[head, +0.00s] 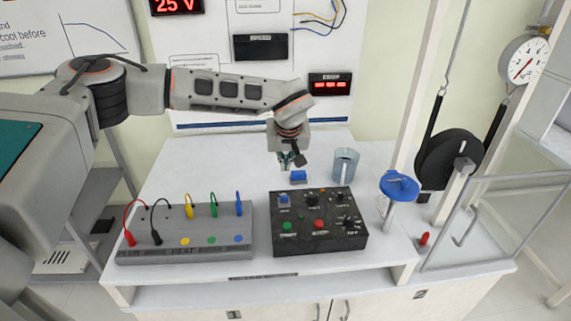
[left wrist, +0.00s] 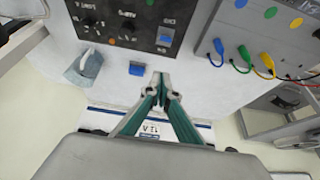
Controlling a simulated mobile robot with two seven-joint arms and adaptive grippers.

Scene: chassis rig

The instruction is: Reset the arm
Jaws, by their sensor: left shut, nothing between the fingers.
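My left gripper (head: 290,160) hangs above the white table behind the black control box, with its arm reaching in from the left. Its green fingers are shut with nothing between them, as the left wrist view shows (left wrist: 160,85). A small blue block (head: 298,176) sits on the table just below and beside the fingertips in the head view. The left wrist view shows the block (left wrist: 137,69) apart from the fingers, to their upper left. My right gripper is not in either view.
The black control box (head: 319,243) with knobs and buttons stands at the front. Left of it is a grey board (head: 185,250) with coloured plugs. A grey-blue cup (head: 345,166) stands behind right. A blue knob (head: 399,185) and metal frame with black wheel (head: 449,158) stand right.

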